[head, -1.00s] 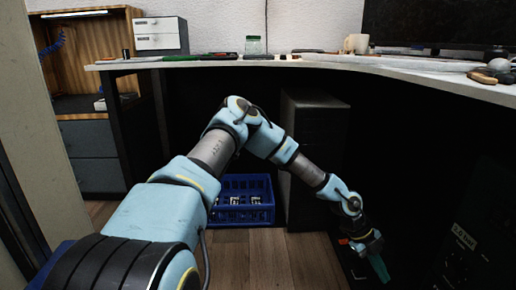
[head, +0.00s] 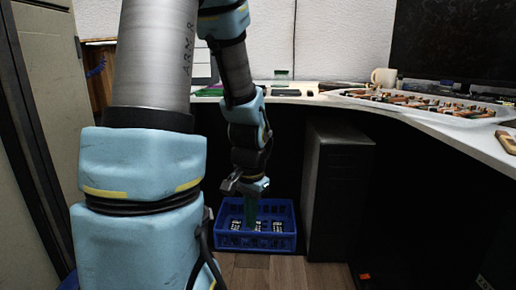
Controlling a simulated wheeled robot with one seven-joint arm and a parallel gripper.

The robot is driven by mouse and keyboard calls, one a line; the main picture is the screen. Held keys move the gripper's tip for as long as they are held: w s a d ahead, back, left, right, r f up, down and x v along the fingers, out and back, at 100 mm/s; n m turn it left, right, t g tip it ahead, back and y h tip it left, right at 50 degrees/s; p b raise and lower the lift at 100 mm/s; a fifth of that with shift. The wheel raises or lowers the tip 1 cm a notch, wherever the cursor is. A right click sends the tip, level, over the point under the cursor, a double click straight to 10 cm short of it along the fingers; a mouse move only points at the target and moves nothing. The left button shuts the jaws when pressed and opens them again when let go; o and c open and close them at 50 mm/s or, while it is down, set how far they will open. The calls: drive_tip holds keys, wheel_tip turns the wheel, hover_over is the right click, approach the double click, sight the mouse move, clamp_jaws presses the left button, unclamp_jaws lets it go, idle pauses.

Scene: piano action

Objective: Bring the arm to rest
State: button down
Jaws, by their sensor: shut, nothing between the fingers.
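My arm rises close in front of the camera on the left, bends at the top edge and hangs down again in the middle of the view. My gripper (head: 252,215) points down at its end, with greenish fingers. It is shut and empty. It shows in front of the blue crate (head: 285,240); I cannot tell whether the fingertips are above the crate's rim or inside it. The upper elbow part of the arm is cut off by the top edge.
The blue crate stands on the wooden floor with several dark items with white markings in it. A black cabinet (head: 340,190) stands right of it, under the curved desk (head: 445,120). The desk holds a mug (head: 384,77), a green jar and several small parts. A pale cabinet (head: 45,110) is at left.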

drive_tip(key=s+a+r+n+t+p, duration=0.1)
drive_tip(key=s+a+r+n+p, duration=0.2)
drive_tip(key=a+r+n, duration=0.3)
wheel_tip(320, 180, up, 37)
drive_tip(key=d+p, duration=0.1)
drive_tip(key=p, duration=3.5)
drive_tip(key=shift+r, duration=0.2)
